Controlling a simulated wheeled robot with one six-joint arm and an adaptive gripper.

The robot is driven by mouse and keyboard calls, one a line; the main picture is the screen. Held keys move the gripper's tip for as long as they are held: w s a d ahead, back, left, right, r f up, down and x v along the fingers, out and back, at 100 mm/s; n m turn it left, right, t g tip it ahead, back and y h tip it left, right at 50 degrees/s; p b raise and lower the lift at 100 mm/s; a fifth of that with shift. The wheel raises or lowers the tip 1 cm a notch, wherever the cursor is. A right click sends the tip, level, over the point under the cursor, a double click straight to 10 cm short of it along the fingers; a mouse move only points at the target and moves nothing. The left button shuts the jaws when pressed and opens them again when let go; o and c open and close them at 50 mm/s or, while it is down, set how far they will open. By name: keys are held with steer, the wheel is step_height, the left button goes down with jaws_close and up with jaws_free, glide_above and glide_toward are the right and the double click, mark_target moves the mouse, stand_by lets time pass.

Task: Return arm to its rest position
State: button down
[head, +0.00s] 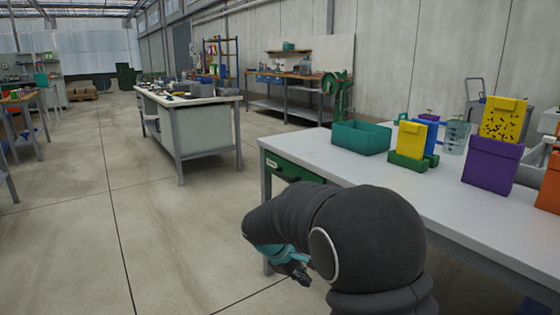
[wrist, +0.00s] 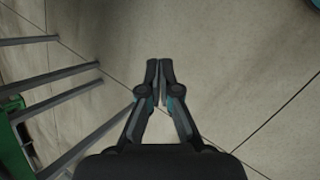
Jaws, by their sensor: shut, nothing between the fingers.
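My gripper (wrist: 160,68) is shut and empty in the wrist view, its two dark fingers together above bare concrete floor. In the head view my arm is folded in front of the near table, and my gripper (head: 298,273) shows low beside the table's left end, pointing down and partly hidden by my arm. It touches nothing that I can see.
The near white table (head: 310,152) holds a teal bin (head: 361,138), a yellow card in a green holder (head: 408,160) and a purple box (head: 489,165). Table legs (wrist: 60,98) stand left in the wrist view. A workbench (head: 205,130) stands farther back. The floor (head: 130,220) on the left is clear.

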steer(key=s+d+r+m+t+y, duration=0.1)
steer(key=s+d+r+m+y, duration=0.1)
steer(key=s, duration=0.8)
steer(key=s+d+r+m+t+y, duration=0.1)
steer(key=s+d+r+m, duration=0.3)
steer(key=s, duration=0.5)
steer(key=s+d+r+m+t+y, duration=0.1)
steer(key=s+r+m, duration=0.4)
steer(key=s, duration=0.5)
steer(key=shift+s+d+r+t+y, duration=0.35)
steer(key=shift+d+r+y, duration=0.45)
steer(key=shift+d, duration=0.55)
steer(key=shift+f, duration=0.15)
